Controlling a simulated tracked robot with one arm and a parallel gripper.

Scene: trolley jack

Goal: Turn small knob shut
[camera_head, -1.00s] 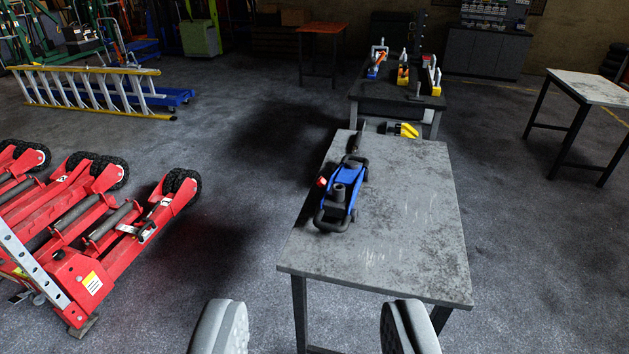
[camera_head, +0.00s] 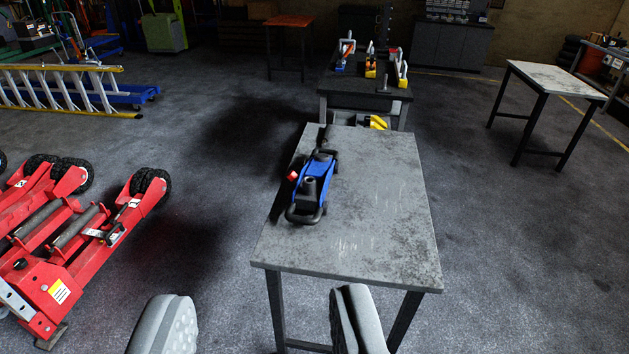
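A blue trolley jack (camera_head: 315,181) with black wheels and handle socket lies on the grey worn table (camera_head: 375,225), near its left edge. A small red knob (camera_head: 292,176) sticks out on the jack's left side. Whether it is open or shut cannot be told at this size. My gripper (camera_head: 262,325) is at the bottom of the view, its two grey padded fingers wide apart with nothing between them. It is short of the table's front edge and well apart from the jack.
A red wheeled machine (camera_head: 75,260) stands on the floor at left, with a yellow ladder (camera_head: 65,90) behind it. A dark workbench (camera_head: 365,85) with tools stands behind the table. Another table (camera_head: 555,80) is at right. The floor right of the near table is clear.

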